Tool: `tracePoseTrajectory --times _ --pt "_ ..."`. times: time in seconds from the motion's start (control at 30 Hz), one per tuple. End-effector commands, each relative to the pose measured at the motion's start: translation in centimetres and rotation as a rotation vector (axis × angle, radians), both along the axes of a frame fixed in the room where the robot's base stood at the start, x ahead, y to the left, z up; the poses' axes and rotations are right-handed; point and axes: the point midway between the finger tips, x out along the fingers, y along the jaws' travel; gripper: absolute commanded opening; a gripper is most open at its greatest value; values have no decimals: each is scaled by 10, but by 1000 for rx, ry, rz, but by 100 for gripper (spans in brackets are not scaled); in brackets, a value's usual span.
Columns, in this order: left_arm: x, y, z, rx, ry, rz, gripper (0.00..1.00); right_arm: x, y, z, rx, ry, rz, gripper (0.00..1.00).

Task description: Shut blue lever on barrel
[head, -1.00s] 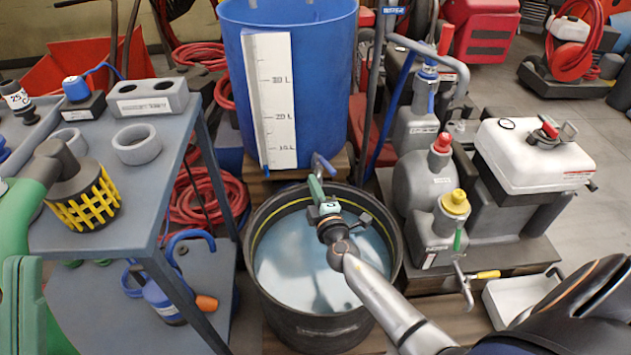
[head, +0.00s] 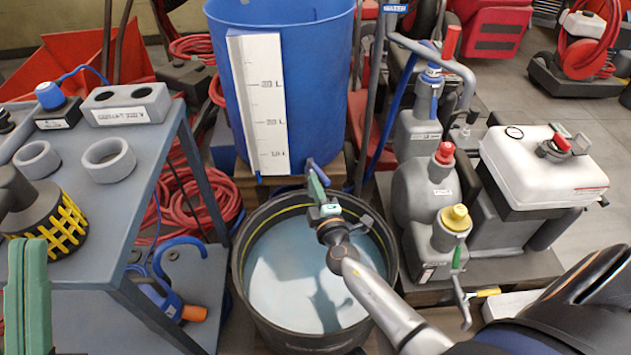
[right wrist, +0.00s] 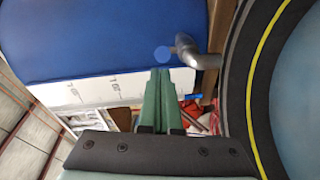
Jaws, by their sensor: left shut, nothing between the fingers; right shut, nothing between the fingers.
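The blue barrel (head: 325,80) stands behind a black tub, with a white litre scale on its front. The fingers also show in the right wrist view (right wrist: 160,75). My left gripper (head: 27,285) is shut and empty at the lower left.
The black tub (head: 245,285) holds pale water under my right arm. A grey table (head: 125,200) with rings and a yellow-black strainer (head: 60,225) stands at left. Grey containers (head: 420,195) and a white-topped unit (head: 535,165) stand at right. Red hose lies behind.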

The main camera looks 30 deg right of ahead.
Motion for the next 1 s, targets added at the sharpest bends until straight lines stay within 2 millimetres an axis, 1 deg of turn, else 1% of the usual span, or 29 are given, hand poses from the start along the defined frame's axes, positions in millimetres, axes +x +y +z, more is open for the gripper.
tracePoseTrajectory --times 0.63,1.0 --pt "0 0 0 0 1 -1 0 -2 1 -1 0 -1 -1 0" --pt "0 -1 -4 4 1 0 0 -9 -12 -1 0 -1 -18 0"
